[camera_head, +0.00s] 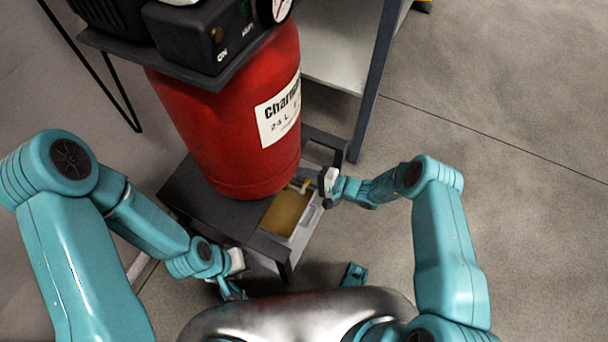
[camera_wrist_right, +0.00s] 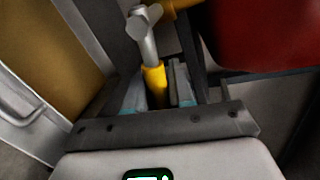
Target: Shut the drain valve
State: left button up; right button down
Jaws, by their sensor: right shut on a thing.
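The drain valve (camera_wrist_right: 147,35) shows in the right wrist view as a grey metal piece with a yellow-sleeved lever (camera_wrist_right: 155,78), joined to a yellow fitting. In the head view only a small yellow bit of it (camera_head: 305,186) shows, low beside the red tank (camera_head: 235,120). My right gripper (camera_wrist_right: 157,90) has its jaws on either side of the yellow sleeve and is shut on it. In the head view this gripper (camera_head: 318,183) is at the tank's lower right. My left gripper (camera_head: 233,289) is low at the tank's front left; its jaws are too unclear to read.
A pale tray (camera_head: 304,232) with brownish content lies below the valve; its side also shows in the right wrist view (camera_wrist_right: 22,118). A dark stand (camera_head: 205,205) carries the tank. A grey metal frame (camera_head: 370,85) stands behind. The floor (camera_head: 520,130) to the right is clear.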

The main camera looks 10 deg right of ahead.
jog(key=shift+w+r+n+p, duration=0.1)
jog(key=shift+r+n+p, duration=0.55)
jog(key=shift+n+p, duration=0.2)
jog(key=c, duration=1.1)
grip_release()
jog(key=p+v, duration=0.3)
jog(key=v, duration=1.3)
jog(key=shift+s+r+p, duration=0.1)
jog(key=shift+s+p, duration=0.25)
